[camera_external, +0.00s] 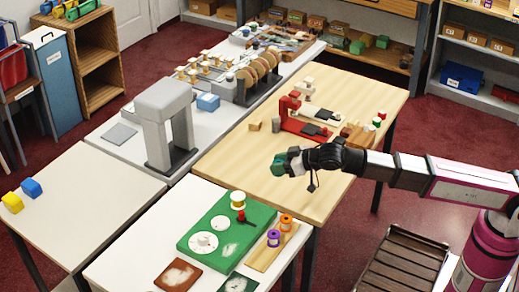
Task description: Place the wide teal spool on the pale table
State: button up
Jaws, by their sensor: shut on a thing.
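My gripper (293,163) is at the end of the arm that reaches in from the right, over the light wooden table (235,163). It is shut on a teal spool (279,165), which is partly hidden by the jaws. I cannot tell whether the spool touches the tabletop. A pale-topped table (80,196) stands at the left. A whitish table (130,258) stands at the front. I cannot tell from the picture which of these is the pale table.
A green board (210,259) with dials and a spool rack (268,256) with purple and orange spools lie on the front table. Yellow (13,202) and blue (31,188) blocks sit on the left table. A grey arch (165,105) and a red device (289,112) stand farther back.

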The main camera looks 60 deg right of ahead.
jog(key=w+d+m+h, duration=0.1)
jog(key=w+d, duration=0.2)
jog(key=d, duration=1.5)
jog(key=w+d+r+m+h, duration=0.1)
jog(key=w+d, duration=0.3)
jog(key=d, duration=1.5)
jog(key=shift+d+r+m+h, duration=0.2)
jog(key=shift+m+h, duration=0.2)
jog(key=shift+h, duration=0.2)
jog(key=s+a+n+y, duration=0.1)
jog(key=s+a, duration=0.1)
jog(key=a, duration=1)
jog(key=s+a+f+n+y, duration=0.1)
jog(key=s+a, duration=0.1)
jog(key=a, duration=1)
jog(key=s+a+y, duration=0.1)
jog(key=s+a, duration=0.1)
jog(key=a, duration=1)
jog(key=shift+s+f+n, duration=0.15)
jog(key=shift+n, duration=0.25)
jog(key=s+a+n+y, duration=0.1)
jog(key=s+a, duration=0.9)
jog(key=a, duration=0.5)
jog(key=s+a+n+g+y, duration=0.1)
jog(key=s+a+y, duration=0.1)
jog(key=s+a, duration=0.9)
jog(key=a, duration=0.3)
jog(key=shift+a+n, duration=0.3)
jog(key=shift+a, duration=0.1)
